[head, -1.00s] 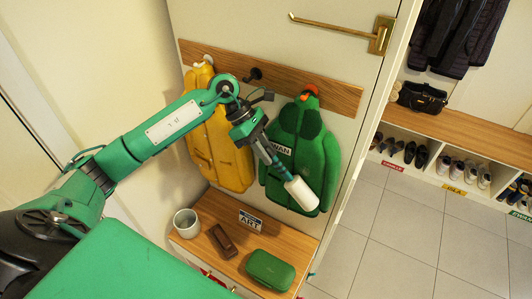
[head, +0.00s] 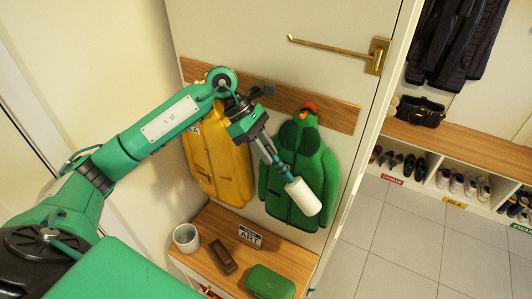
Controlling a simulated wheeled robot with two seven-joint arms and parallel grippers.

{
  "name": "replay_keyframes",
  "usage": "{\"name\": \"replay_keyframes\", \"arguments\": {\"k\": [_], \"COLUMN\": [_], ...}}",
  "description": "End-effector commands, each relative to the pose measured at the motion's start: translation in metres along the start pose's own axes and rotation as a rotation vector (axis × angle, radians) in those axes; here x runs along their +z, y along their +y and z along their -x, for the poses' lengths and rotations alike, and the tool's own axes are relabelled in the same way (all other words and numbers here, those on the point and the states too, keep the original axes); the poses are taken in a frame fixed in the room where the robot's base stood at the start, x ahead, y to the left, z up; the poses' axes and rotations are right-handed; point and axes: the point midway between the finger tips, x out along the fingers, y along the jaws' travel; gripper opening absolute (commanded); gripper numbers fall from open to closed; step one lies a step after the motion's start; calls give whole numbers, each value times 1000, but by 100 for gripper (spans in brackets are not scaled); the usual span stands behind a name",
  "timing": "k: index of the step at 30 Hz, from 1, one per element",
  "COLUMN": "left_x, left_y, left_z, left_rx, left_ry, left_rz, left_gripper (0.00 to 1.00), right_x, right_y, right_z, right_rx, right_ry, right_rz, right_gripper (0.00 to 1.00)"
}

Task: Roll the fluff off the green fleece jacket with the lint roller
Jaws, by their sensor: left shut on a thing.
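The green fleece jacket (head: 306,158) hangs from an orange-red hook on the wooden rail, right of the yellow coat. My left gripper (head: 272,153) is shut on the handle of the lint roller. The roller's white head (head: 303,196) points down and right in front of the jacket's lower middle. I cannot tell whether it touches the cloth. No fluff can be made out on the jacket at this size, and the roller and gripper hide part of its left side. My right gripper is not in view.
A yellow coat (head: 222,160) hangs left of the jacket. Below, a wooden bench top holds a grey-white cup (head: 186,238), a brown block (head: 222,257), an ART sign (head: 250,236) and a green case (head: 270,283). A brass bar (head: 335,47) sticks out above. Shoe cubbies stand at right.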

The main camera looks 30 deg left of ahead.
Motion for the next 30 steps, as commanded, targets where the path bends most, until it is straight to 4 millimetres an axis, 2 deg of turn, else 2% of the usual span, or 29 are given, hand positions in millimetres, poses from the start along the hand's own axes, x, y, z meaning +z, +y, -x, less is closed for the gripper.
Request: {"name": "replay_keyframes", "arguments": {"k": [15, 23, 30], "left_x": [22, 22, 11], "left_y": [-5, -7, -6], "left_z": [30, 30, 16], "left_rx": [9, 14, 13], "left_ry": [-3, -4, -3], "left_rz": [-4, -8, -8], "left_gripper": [5, 5, 5], "right_x": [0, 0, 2], "right_y": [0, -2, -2], "right_z": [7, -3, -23], "right_rx": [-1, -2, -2], "right_ry": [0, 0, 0], "right_rz": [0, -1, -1], "right_gripper": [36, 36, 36]}}
